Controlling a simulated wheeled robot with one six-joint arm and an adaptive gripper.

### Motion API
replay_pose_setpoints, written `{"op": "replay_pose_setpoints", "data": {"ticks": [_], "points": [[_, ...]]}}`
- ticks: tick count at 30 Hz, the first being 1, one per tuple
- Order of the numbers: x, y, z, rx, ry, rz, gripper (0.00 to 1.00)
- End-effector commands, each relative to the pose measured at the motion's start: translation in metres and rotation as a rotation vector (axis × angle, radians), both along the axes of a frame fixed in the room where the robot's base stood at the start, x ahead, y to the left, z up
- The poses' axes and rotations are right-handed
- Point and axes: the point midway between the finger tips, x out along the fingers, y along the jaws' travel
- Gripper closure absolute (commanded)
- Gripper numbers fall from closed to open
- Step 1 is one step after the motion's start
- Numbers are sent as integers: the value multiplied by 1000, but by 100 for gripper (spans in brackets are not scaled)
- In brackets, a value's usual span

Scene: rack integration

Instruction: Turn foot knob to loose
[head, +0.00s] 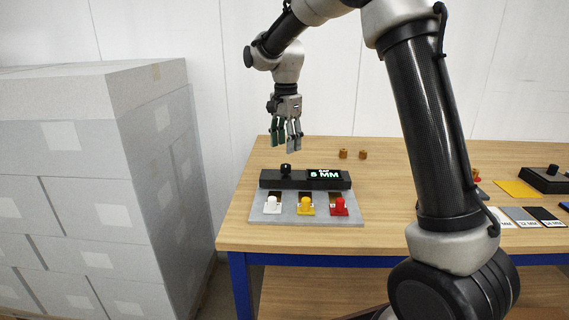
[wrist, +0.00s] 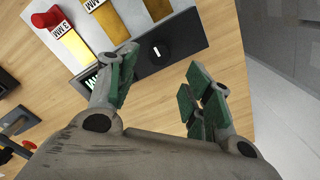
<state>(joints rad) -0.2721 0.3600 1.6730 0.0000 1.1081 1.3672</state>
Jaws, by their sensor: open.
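A black knob (head: 286,170) stands at the left end of a black box (head: 270,180) with a lit green-white display (head: 325,174) that appears to read 5 MM. In the wrist view the knob (wrist: 155,50) has a white mark on its top. No label shows whether it is the foot knob or which way is loose. My gripper (head: 287,146) hangs fingers down above and slightly behind the knob, apart from it. In the wrist view my gripper (wrist: 163,66) is open and empty, with the knob just beyond the space between its fingertips.
A grey plate (head: 290,217) before the box carries white (head: 272,205), yellow (head: 306,206) and red (head: 339,207) pieces. Two small brown-gold pieces (head: 352,154) stand behind. Another black knobbed device (head: 548,178) and labelled cards (head: 520,216) lie at right. Stacked grey boxes (head: 100,190) stand left of the table.

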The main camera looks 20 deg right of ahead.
Motion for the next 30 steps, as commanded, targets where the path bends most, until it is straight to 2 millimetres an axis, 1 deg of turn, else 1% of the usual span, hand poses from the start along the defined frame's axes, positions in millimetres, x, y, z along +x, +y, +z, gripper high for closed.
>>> {"op": "replay_pose_setpoints", "data": {"ticks": [5,9,13,18,25,29,30], "points": [[-1,0,-24,-1,4,-7,49],[-1,0,-49,-1,4,-6,49],[0,0,-66,-1,2,-5,49],[0,0,-76,0,1,-5,49],[0,0,-76,0,1,-5,49],[0,0,-76,0,0,-5,73],[0,0,-76,0,0,-5,80]]}}
